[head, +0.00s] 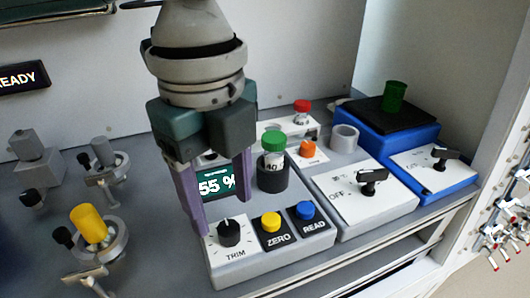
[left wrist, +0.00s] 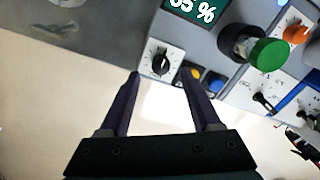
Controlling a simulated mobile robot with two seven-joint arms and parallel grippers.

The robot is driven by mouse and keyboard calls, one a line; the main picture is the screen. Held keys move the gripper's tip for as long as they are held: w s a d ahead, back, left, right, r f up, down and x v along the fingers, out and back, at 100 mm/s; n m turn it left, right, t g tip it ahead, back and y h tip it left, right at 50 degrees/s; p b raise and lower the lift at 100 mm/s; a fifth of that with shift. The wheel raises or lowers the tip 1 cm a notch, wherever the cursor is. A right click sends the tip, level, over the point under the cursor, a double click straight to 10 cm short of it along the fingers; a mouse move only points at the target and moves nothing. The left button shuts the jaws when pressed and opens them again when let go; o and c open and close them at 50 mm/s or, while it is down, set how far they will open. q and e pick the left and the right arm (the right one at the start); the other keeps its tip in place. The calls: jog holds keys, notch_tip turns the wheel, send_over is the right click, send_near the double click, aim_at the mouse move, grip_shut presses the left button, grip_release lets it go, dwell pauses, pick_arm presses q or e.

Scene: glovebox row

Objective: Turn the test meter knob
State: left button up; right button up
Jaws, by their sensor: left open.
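My left gripper (head: 222,212) is open, pointing down over the meter with purple fingers apart. In the left wrist view the knob (left wrist: 161,63) lies just beyond and between the two fingertips (left wrist: 160,76), with nothing held. I cannot tell the exact height gap. My right gripper is in neither view.
Beside the knob are a yellow ZERO button (head: 270,221) and a blue READ button (head: 305,210). A green-capped vial (head: 273,150) stands in a dark holder behind them. Switch boxes (head: 365,195) stand to the right, valves (head: 90,225) to the left. The shelf's front edge is close.

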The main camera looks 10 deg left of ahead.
aim_at(227, 226)
pick_arm(q)
jog(key=shift+f, duration=2)
grip_shut()
